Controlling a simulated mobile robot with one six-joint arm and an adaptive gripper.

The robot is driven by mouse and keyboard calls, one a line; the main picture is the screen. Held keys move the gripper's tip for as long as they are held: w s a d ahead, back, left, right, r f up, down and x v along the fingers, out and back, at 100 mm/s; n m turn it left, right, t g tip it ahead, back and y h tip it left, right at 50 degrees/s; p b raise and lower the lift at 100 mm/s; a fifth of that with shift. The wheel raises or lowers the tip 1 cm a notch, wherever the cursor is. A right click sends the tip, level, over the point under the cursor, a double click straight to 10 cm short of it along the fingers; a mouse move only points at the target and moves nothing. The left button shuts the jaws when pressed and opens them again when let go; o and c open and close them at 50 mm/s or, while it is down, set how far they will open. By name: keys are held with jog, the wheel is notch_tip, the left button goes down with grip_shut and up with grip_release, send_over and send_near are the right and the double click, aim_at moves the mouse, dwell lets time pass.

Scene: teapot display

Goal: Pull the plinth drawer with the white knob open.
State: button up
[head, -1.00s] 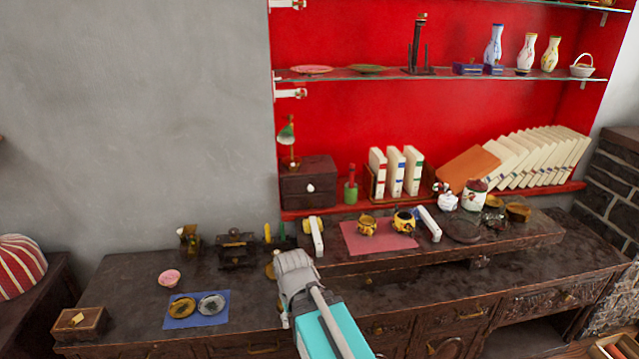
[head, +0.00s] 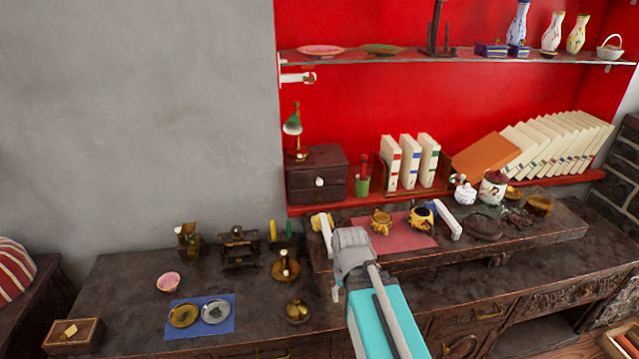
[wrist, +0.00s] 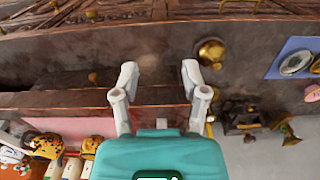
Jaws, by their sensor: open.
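My gripper (head: 350,252) is in front of and below the plinth, over the table near the raised step. It is well apart from the knob. In the wrist view my gripper (wrist: 158,75) has its two pale fingers spread with nothing held between them. The white knob is not seen in the wrist view.
The raised step (head: 470,250) carries a red mat (head: 390,240), yellow pots and a white bar (head: 326,235) near my gripper. Brass pieces (head: 299,310) stand left of the gripper. A green cup (head: 362,187) stands right of the plinth. A glass shelf (head: 400,58) runs above.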

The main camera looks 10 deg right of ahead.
jog(key=shift+o, duration=0.9)
jog(key=w+t+y+b, duration=0.1)
jog(key=w+t, duration=0.1)
jog(key=w, duration=0.4)
jog(key=w+a+r+t+y, duration=0.1)
jog(key=w+t+y, duration=0.1)
jog(key=w, duration=0.4)
jog(key=w+m+t+y+b, duration=0.1)
jog(key=w+t, duration=0.1)
jog(key=w, duration=0.4)
jog(key=shift+a+r+b, duration=0.2)
jog(key=shift+r+b, duration=0.05)
jog(key=shift+b, duration=0.1)
jog(key=w+r+t, duration=0.1)
jog(key=w, duration=0.1)
jog(key=w+m+t+y, duration=0.1)
jog(key=w, duration=0.1)
jog(key=w+d+r+t+b, duration=0.1)
jog(key=w, duration=0.2)
jog(key=shift+r+m+t, duration=0.3)
jog(key=shift+r, duration=0.05)
jog(key=w+d+r+m+t+b, duration=0.1)
jog(key=w+d+r+m+t, duration=0.2)
jog(key=w, duration=0.4)
jog(key=shift+w+d+r+m+t+h, duration=0.35)
jog(key=shift+d+r+t, duration=0.45)
jog(key=shift+d, duration=0.3)
